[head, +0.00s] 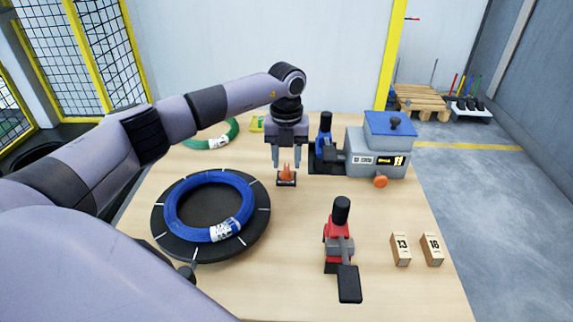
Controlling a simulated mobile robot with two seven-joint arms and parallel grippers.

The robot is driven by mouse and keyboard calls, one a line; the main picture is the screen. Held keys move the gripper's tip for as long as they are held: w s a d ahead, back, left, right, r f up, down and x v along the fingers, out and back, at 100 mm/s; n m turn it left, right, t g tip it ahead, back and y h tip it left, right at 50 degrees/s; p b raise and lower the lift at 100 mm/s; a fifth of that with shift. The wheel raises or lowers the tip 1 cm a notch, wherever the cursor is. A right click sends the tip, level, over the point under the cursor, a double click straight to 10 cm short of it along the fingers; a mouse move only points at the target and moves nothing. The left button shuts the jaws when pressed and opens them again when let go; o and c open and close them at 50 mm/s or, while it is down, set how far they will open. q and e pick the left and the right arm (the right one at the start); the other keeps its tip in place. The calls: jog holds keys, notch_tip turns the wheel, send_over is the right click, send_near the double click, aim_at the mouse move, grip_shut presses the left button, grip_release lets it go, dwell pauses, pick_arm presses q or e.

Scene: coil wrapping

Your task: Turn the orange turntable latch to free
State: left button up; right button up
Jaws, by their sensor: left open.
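The orange turntable latch (286,172) is a small upright orange piece on a dark base, to the right of the turntable. My left gripper (287,166) points straight down over it, open, with its fingers on either side of the latch; I cannot tell whether they touch it. The black round turntable (210,255) with white marks lies at the left of the table and carries a blue coil (176,198) with a white label. The latch's setting is too small to read. My right gripper is not in view.
A red clamp (336,232) and wooden blocks marked 13 (401,249) and 16 (432,250) are at front right. A green coil (226,136) lies behind my left arm.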

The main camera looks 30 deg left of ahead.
aim_at(286, 169)
pick_arm(q)
jog(key=shift+r, duration=2.4)
